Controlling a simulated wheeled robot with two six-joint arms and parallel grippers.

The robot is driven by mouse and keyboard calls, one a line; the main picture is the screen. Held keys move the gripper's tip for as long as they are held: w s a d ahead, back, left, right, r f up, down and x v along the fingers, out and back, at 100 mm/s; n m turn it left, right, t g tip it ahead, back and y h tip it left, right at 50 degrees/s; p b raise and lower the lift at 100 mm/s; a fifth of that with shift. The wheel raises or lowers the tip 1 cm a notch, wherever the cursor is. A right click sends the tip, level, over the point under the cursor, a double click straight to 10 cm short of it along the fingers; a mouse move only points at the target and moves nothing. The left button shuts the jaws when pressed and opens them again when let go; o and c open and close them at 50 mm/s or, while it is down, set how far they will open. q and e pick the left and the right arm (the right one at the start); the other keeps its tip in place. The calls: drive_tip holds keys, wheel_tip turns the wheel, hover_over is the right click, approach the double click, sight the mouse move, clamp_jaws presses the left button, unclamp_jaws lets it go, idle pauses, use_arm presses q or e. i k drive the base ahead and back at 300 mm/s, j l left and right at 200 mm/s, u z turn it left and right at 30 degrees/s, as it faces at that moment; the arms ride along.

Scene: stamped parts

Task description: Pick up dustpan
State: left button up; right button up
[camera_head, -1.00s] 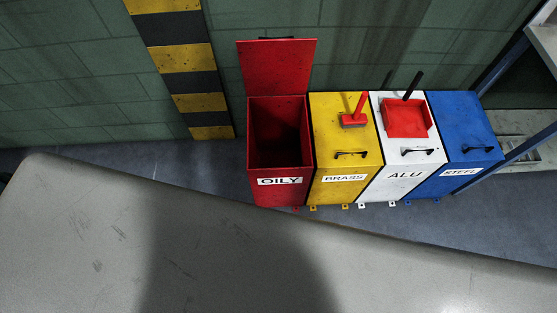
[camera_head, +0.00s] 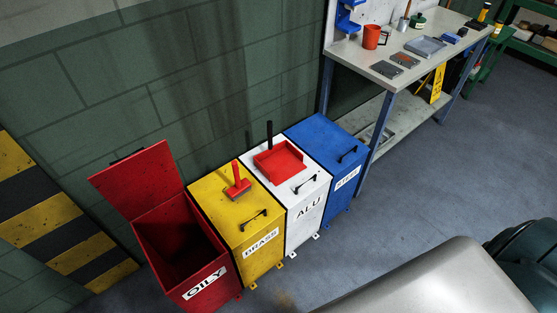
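The red dustpan (camera_head: 279,162) lies on the lid of the white bin marked ALU (camera_head: 308,204). Its black handle (camera_head: 270,134) points up toward the back, near the wall. A red hand brush (camera_head: 238,183) rests on the lid of the yellow bin marked BRASS (camera_head: 226,208), just left of the dustpan. Neither of my grippers shows in the head view.
The red OILY bin (camera_head: 198,264) stands open at the left, its lid raised. The blue STEEL bin (camera_head: 325,137) adjoins the white one. A workbench (camera_head: 398,83) with tools stands beyond it. Clear floor (camera_head: 440,178) lies in front of the bench.

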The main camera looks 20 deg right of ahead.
sight(282, 161)
drive_tip(key=i+l, duration=0.1)
drive_tip(key=l, duration=0.35)
drive_tip(key=i+l, duration=0.15)
drive_tip(key=l, duration=0.3)
drive_tip(key=i+l, duration=0.1)
drive_tip(key=l, duration=0.3)
drive_tip(key=i+l, duration=0.15)
drive_tip(key=l, duration=0.3)
